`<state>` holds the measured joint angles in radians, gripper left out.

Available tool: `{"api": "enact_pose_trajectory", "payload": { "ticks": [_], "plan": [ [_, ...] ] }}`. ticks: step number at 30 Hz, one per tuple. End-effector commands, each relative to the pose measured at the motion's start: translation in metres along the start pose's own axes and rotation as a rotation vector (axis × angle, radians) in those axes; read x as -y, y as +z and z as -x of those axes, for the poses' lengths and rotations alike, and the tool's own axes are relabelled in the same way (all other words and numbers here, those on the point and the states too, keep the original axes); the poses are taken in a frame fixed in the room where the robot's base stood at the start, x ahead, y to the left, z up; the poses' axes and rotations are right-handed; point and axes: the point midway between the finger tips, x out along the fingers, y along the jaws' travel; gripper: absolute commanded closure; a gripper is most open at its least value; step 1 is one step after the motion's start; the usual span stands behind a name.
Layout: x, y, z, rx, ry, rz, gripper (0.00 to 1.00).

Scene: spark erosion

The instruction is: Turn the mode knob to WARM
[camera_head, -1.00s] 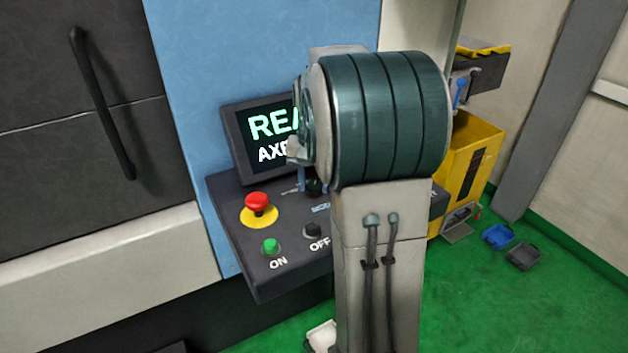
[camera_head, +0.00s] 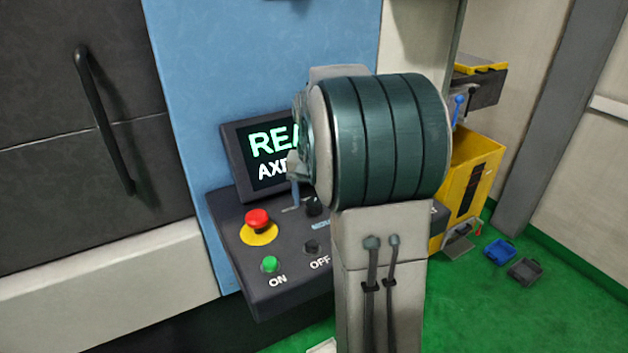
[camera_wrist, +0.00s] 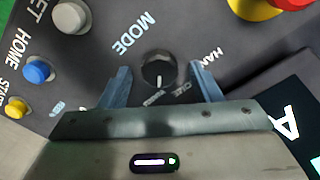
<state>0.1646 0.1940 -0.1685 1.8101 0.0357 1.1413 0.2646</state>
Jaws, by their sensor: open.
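The black mode knob (camera_wrist: 159,70) sits on the dark control panel in the wrist view, below the word MODE. It has a pale pointer line on its face. Small labels lie around it, but most are too small or hidden to read, and I cannot make out WARM. My gripper (camera_wrist: 162,82) is open, with one blue finger on each side of the knob and a gap to both. In the head view the knob (camera_head: 314,206) shows beside my gripper (camera_head: 295,198), which is partly hidden by my arm.
A red emergency button (camera_head: 257,219), a green ON button (camera_head: 269,264) and a black OFF button (camera_head: 311,247) are on the panel. The screen (camera_head: 262,150) stands behind. Blue HOME (camera_wrist: 38,71) and yellow START (camera_wrist: 16,107) buttons are at the left of the wrist view.

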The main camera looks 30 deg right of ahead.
Motion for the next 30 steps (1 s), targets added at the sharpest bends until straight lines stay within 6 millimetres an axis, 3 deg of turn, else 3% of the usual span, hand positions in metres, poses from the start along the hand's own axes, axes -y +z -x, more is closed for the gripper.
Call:
{"api": "enact_pose_trajectory", "payload": {
  "ticks": [18,24,30],
  "plan": [
    [0.0,-0.001,0.119,-0.005,-0.002,-0.001,0.42],
    [0.0,0.0,0.133,-0.003,-0.001,-0.001,0.42],
    [0.0,0.0,0.135,-0.002,-0.001,-0.001,0.42]
  ]
}}
